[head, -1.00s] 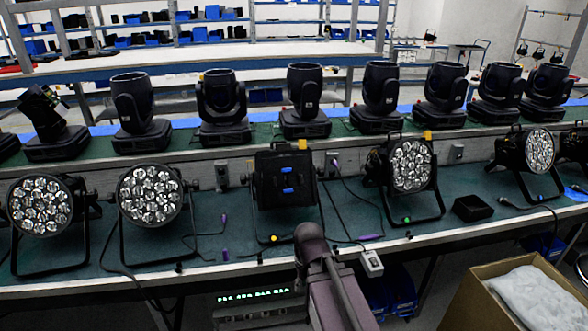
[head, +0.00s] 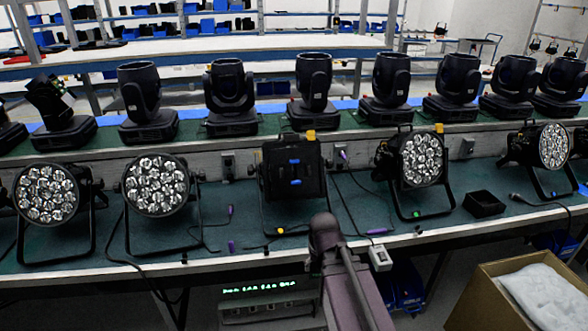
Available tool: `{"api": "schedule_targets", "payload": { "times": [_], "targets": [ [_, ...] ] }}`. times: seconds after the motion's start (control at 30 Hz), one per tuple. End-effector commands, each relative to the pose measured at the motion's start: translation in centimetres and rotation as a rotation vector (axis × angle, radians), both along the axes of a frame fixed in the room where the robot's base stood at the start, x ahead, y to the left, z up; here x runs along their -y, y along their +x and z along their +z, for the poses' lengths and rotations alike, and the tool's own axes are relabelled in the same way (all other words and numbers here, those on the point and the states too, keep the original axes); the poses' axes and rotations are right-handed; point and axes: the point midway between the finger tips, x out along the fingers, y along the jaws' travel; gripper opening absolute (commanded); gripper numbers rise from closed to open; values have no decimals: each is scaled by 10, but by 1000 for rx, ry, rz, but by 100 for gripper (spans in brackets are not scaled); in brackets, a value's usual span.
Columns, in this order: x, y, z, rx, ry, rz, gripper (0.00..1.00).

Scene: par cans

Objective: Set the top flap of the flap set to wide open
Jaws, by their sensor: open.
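The flap set (head: 282,174) is a black square unit on the front of a lamp at the middle of the bench. Its flaps look folded shut over the lamp's face, and no lens shows there. Two blue tabs sit on the face, an upper blue tab (head: 294,161) and a lower blue tab (head: 295,182). The seams between the flaps are too dark to make out. My arm's dark purple link rises from the bottom of the head view, below and in front of the flap set. My gripper itself does not show.
Par cans with bare lenses stand on both sides, such as the left one (head: 156,186) and right one (head: 421,160). Moving heads (head: 231,92) line the raised shelf behind. Cables lie on the green bench (head: 350,210). A small black tray (head: 484,204) and a cardboard box (head: 475,285) are at right.

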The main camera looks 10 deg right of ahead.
Motion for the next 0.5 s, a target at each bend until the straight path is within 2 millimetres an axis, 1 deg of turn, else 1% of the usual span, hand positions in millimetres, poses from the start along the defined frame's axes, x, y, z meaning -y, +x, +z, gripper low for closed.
{"api": "schedule_targets", "payload": {
  "times": [0.03, 0.17, 0.2, 0.33, 0.5],
  "targets": [
    [0, 16, -12, 51, 0, 0, 71],
    [0, 57, -23, 210, -1, 1, 71],
    [0, 71, -26, 264, -1, 1, 71],
    [-1, 113, -30, 444, -2, 2, 71],
    [-1, 164, -28, 682, -3, 2, 71]
  ]
}}
